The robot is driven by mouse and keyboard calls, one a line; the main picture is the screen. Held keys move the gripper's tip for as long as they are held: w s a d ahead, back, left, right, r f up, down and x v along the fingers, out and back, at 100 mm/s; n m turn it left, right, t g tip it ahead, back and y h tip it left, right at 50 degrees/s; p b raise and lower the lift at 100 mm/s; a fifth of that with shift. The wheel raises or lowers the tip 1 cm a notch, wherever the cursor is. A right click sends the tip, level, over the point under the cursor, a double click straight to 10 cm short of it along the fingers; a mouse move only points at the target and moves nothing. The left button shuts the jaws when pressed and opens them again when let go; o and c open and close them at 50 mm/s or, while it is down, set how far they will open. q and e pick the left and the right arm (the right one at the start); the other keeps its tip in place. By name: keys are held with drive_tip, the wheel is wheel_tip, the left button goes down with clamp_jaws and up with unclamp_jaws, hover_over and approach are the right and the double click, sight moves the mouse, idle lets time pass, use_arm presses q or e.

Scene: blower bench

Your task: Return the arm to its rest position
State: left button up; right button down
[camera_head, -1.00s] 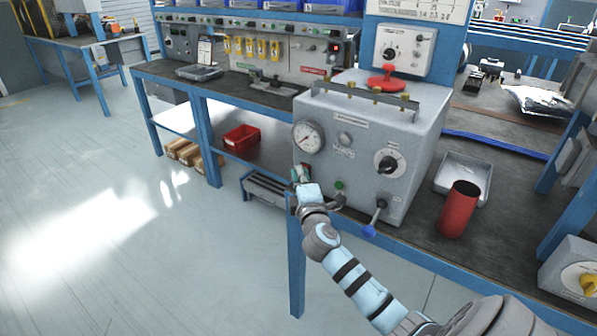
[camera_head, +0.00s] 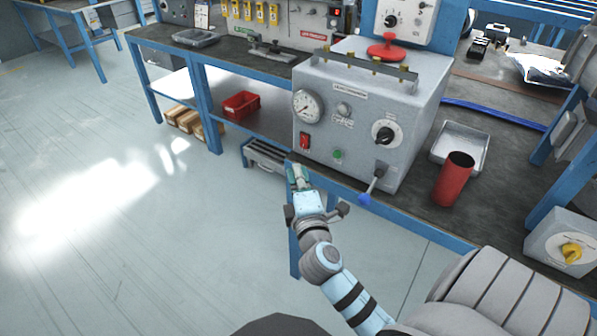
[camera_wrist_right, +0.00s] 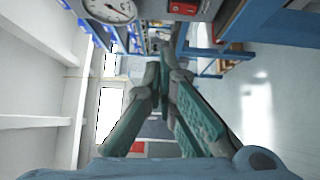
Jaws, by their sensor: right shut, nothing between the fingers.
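My right arm (camera_head: 322,258) comes in from the bottom right of the head view. Its gripper (camera_head: 296,172) is in front of the bench edge, below the grey blower test box (camera_head: 350,125). In the right wrist view the two green-padded fingers (camera_wrist_right: 165,65) come together at their tips. The gripper is shut and empty. It looks apart from the box's red switch (camera_head: 304,141), which also shows at the top of the wrist view (camera_wrist_right: 183,8). My left gripper is not in view.
The box front carries a gauge (camera_head: 307,106), a green button (camera_head: 338,154), a black knob (camera_head: 384,132) and a blue-tipped lever (camera_head: 367,197) that sticks out. A red cylinder (camera_head: 453,182) stands by a metal tray (camera_head: 441,150) on the bench. Open floor (camera_head: 130,240) lies at left.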

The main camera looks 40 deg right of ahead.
drive_tip(key=shift+s, duration=0.1)
idle(0.5)
drive_tip(key=s+a+f+m+g+y+p, duration=0.2)
drive_tip(key=s+f+m+g+y, duration=0.1)
drive_tip(key=f, duration=1.1)
drive_tip(key=s+a+f+m+g+y+p, duration=0.1)
drive_tip(key=s+a+f+m+g+y, duration=0.15)
drive_tip(key=f, duration=1.25)
drive_tip(key=s+a+f+m+g+y+p, duration=0.1)
drive_tip(key=s+f+m+g+p, duration=0.15)
drive_tip(key=s+f, duration=0.4)
drive_tip(key=s+f+m+g+y+p, duration=0.1)
drive_tip(key=s+f+m+g, duration=0.15)
drive_tip(key=s, duration=0.65)
drive_tip(key=s+a+f+m+g+p, duration=0.2)
drive_tip(key=s+g+p, duration=0.2)
drive_tip(key=s, duration=1.4)
drive_tip(key=shift+s+f, duration=0.2)
drive_tip(key=shift+s, duration=0.15)
drive_tip(key=shift+g, duration=0.25)
